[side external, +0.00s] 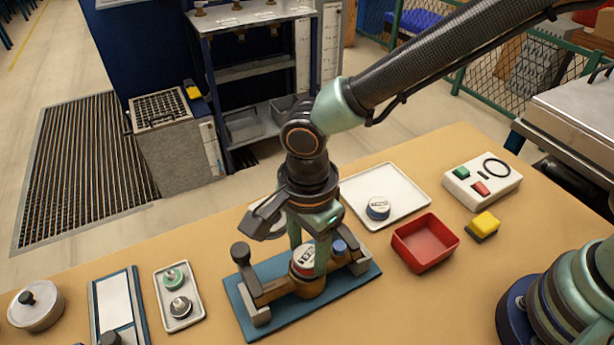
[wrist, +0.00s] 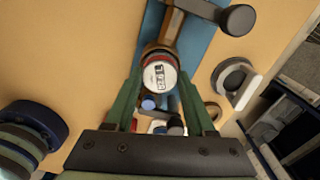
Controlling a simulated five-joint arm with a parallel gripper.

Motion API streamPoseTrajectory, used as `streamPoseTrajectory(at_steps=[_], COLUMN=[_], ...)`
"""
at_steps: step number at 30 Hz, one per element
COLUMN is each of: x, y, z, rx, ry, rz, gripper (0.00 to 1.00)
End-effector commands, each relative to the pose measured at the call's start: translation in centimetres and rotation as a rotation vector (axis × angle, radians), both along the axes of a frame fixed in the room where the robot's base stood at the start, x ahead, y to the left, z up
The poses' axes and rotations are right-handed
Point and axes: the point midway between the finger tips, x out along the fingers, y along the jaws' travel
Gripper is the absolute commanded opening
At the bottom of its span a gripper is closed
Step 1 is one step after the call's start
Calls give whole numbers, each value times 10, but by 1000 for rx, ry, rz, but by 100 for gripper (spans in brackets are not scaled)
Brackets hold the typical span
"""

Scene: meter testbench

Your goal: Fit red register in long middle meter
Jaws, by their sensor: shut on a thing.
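The red register (side external: 303,259) has a white printed face and a red rim. It also shows in the wrist view (wrist: 160,75). My gripper (side external: 308,255) points down with its green fingers on either side of the register, shut on it; the wrist view shows the fingers (wrist: 160,82) too. The long meter (side external: 310,287) has a bronze body and lies in a clamp on a blue plate (side external: 262,325). The register is over the meter's round middle. The fingers hide part of the join, so I cannot tell whether it is fully seated.
A red bin (side external: 425,243), a yellow sponge (side external: 485,223) and a button box (side external: 482,181) stand right. A small tray (side external: 170,318) with two round parts is left. The clamp's black knob (side external: 241,252) stands up beside the meter.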

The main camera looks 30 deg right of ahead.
Motion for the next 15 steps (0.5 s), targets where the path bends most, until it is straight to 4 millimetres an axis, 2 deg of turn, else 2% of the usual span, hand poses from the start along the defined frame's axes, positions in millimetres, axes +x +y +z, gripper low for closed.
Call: streamPoseTrajectory(at_steps=[15], x=[0], y=[0], z=[-9], rx=[-1], ry=[1], rz=[0], gripper=[0])
